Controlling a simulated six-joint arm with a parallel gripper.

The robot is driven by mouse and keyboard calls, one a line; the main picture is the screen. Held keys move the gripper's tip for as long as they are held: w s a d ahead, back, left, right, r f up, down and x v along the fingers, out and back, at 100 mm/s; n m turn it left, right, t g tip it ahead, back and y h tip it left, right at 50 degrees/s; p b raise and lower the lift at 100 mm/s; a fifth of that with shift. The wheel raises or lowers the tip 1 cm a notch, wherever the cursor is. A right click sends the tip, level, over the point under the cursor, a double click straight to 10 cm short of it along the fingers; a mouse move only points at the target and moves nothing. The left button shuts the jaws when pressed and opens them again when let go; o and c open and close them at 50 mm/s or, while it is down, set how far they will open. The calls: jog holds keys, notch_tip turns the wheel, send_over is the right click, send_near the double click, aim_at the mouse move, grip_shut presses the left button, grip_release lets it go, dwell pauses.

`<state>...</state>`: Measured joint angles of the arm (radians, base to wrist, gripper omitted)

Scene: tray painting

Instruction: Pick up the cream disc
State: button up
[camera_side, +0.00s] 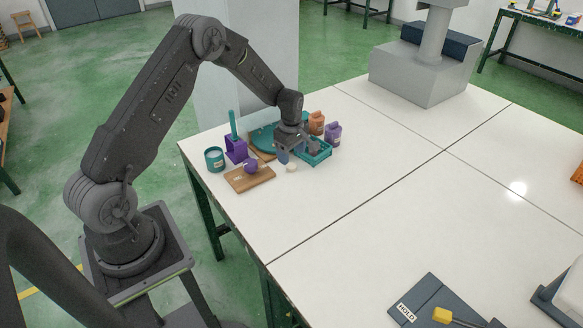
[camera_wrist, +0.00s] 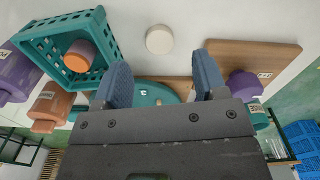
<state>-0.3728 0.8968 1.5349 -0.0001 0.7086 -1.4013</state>
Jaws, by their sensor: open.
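The cream disc (camera_side: 291,168) lies flat on the white table, between the wooden board and the teal basket. It also shows in the wrist view (camera_wrist: 159,39), pale and round, clear of things around it. My gripper (camera_side: 294,154) is over the teal items, close to the disc. In the wrist view, its two blue fingers (camera_wrist: 162,72) are spread apart with nothing between them. The disc appears beyond the fingertips, roughly in line with the gap. I cannot tell the exact height of the fingertips above the table.
A teal basket (camera_wrist: 106,48) holding an orange-ended cylinder (camera_wrist: 79,58) stands beside the disc. A wooden board (camera_side: 240,183) with a purple object (camera_side: 251,167) is on the other side. Orange (camera_side: 317,122) and purple (camera_side: 333,134) bottles stand behind the basket. The right of the table is mostly free.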

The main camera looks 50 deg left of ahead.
aim_at(291, 165)
notch_tip(291, 165, down, 5)
jog(key=shift+a+r, duration=0.1)
jog(key=shift+r, duration=0.1)
jog(key=c, duration=1)
jog(key=shift+r, duration=0.15)
